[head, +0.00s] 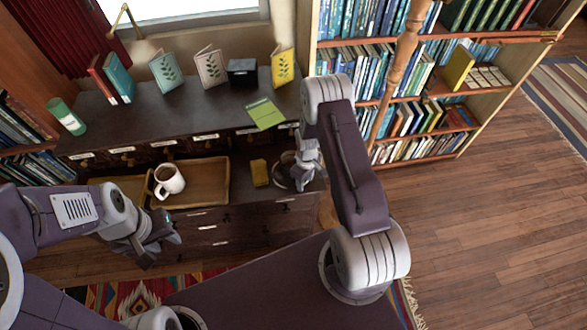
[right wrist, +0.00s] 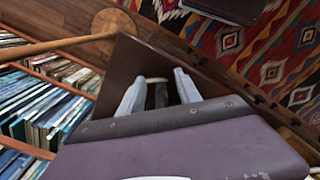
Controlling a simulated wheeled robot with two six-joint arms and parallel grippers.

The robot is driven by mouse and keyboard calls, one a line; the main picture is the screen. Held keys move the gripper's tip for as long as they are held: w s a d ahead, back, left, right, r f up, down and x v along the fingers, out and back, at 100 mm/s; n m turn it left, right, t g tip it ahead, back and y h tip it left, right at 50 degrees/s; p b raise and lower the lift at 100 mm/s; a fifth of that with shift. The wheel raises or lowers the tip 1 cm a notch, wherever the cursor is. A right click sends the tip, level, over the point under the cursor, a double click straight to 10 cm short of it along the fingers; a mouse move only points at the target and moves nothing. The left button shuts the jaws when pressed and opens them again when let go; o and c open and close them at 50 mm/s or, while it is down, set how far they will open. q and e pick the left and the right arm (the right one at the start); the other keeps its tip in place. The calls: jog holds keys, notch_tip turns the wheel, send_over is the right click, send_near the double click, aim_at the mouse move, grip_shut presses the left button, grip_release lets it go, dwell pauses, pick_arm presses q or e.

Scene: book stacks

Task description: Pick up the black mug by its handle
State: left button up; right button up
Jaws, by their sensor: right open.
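A dark round thing, apparently the black mug (head: 283,172), stands on the lower ledge of the dark cabinet, partly hidden by my right gripper (head: 301,178). I cannot make out its handle. In the right wrist view my right gripper (right wrist: 160,88) is open, with its two pale fingers apart. Part of the dark mug with a pale rim (right wrist: 157,80) shows between the fingers; I cannot tell whether they touch it. My left gripper (head: 158,242) hangs in front of the cabinet at lower left, away from the mug; its jaws are unclear.
A white mug (head: 169,179) stands in a wooden tray (head: 208,180) left of the dark mug. A yellow block (head: 260,172) lies between tray and dark mug. Upright books and a black box (head: 242,72) stand on the upper top. A wooden pole (head: 397,70) and bookshelves are at right.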

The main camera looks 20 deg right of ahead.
grip_shut()
jog(key=shift+r, duration=0.1)
dwell(1.2)
